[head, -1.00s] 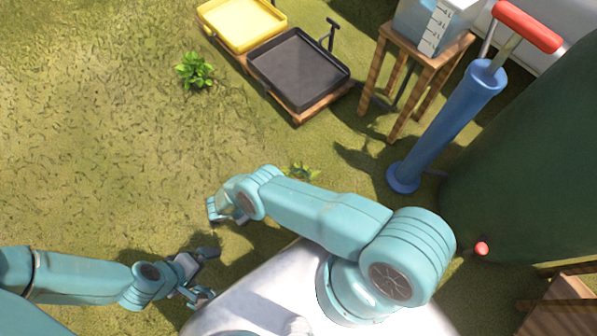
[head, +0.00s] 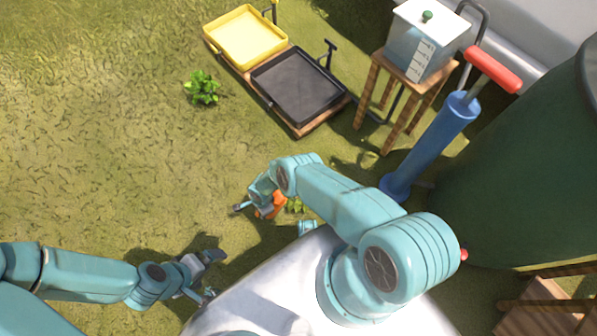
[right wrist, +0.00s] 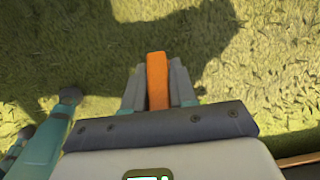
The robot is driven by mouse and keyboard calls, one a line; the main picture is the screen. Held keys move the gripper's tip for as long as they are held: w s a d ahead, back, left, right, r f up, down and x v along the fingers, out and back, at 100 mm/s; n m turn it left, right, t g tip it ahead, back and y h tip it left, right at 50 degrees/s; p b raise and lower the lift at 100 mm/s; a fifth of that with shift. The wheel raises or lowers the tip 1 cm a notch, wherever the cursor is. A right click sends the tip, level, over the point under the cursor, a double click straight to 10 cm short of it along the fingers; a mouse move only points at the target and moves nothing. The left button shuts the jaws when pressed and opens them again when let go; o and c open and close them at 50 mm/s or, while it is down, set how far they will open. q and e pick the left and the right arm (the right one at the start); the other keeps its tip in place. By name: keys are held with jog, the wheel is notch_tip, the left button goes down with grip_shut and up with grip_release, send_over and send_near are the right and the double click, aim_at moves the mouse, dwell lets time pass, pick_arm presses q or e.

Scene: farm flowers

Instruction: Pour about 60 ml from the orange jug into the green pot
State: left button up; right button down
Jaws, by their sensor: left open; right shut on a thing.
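An orange piece (head: 270,207), which looks like part of the orange jug, shows at my right gripper (head: 258,206) in the head view. In the right wrist view, the right gripper's fingers (right wrist: 158,92) are shut on both sides of an upright orange bar (right wrist: 157,72). The rest of the jug is hidden, so its tilt and contents cannot be told. My left gripper (head: 212,274) is open and empty, low over the grass, apart from the orange piece. I do not see a green pot in either view.
A yellow tray (head: 209,43) and a black tray (head: 259,88) sit at the top. A clear tank (head: 405,50) stands on a wooden stool (head: 362,98). A blue pump (head: 430,145) and a large dark green barrel (head: 520,170) stand right. Grass at left is mostly clear.

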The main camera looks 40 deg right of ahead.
jog(key=shift+d+r, duration=0.3)
jog(key=shift+r, duration=0.05)
jog(key=shift+d+y, duration=0.2)
jog(key=shift+y, duration=0.2)
jog(key=shift+d+r, duration=0.25)
jog(key=shift+r, duration=0.05)
jog(key=shift+d+r+y, duration=0.25)
jog(key=shift+r+y, duration=0.45)
jog(key=shift+d+r+y+p, duration=0.15)
jog(key=shift+r+y+p, duration=0.25)
jog(key=shift+p, duration=0.2)
jog(key=shift+d, duration=0.15)
jog(key=shift+d+r+y+b, duration=0.2)
jog(key=shift+r+y+b, duration=0.1)
jog(key=shift+r+y, duration=0.2)
jog(key=shift+d+r+y+b, duration=0.2)
jog(key=shift+r+y+b, duration=0.15)
jog(key=shift+y, duration=0.25)
jog(key=shift+r, duration=0.2)
